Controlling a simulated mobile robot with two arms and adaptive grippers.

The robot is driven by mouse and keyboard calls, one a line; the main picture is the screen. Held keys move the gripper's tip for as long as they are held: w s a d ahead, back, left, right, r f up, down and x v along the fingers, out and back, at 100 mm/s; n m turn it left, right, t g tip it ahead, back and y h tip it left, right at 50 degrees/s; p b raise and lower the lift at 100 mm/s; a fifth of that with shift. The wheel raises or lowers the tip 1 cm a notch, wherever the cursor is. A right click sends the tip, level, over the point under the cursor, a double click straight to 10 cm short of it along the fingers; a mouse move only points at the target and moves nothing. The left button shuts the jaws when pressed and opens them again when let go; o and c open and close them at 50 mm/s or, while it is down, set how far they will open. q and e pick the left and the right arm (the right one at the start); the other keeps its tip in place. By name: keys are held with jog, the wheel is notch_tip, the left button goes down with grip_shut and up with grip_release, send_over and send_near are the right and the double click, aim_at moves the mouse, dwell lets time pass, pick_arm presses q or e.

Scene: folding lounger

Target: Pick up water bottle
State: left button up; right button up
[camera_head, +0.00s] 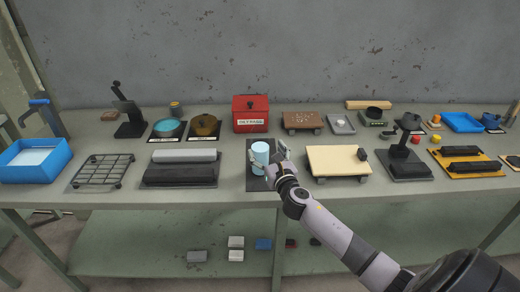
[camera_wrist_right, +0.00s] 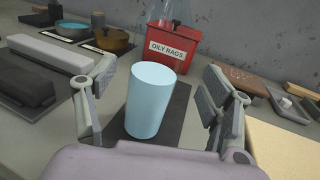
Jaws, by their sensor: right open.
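The water bottle (camera_head: 260,155) is a plain light blue cylinder standing upright on a dark mat (camera_head: 254,184) near the middle of the bench. In the right wrist view the bottle (camera_wrist_right: 151,100) stands between the two open fingers of my right gripper (camera_wrist_right: 152,104), with a visible gap to each finger. In the head view my right gripper (camera_head: 275,165) is at the bottle's right side and hides part of the mat. The bottle's lowest part is close to my gripper body in the wrist view. My left gripper is not in view.
A red oily rags box (camera_head: 250,114) stands behind the bottle. A grey and black block set (camera_head: 182,168) lies to the left, and a cream board (camera_head: 336,160) to the right. Farther left are a wire rack (camera_head: 103,171) and a blue tray (camera_head: 36,160).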

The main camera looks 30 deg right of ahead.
aim_at(262, 124)
jog(key=shift+f+x, duration=0.15)
jog(key=shift+x, duration=1.3)
jog(key=shift+f+x, duration=0.15)
jog(key=shift+x, duration=1.25)
jog(key=shift+a, duration=0.15)
jog(key=shift+c, duration=0.3)
jog(key=shift+r, duration=0.15)
jog(key=c, duration=1.5)
jog(key=shift+r, duration=0.1)
notch_tip(262, 124, up, 8)
jog(key=p, duration=0.3)
notch_tip(262, 124, up, 12)
jog(key=shift+f+p, duration=0.15)
jog(key=shift+p, duration=0.45)
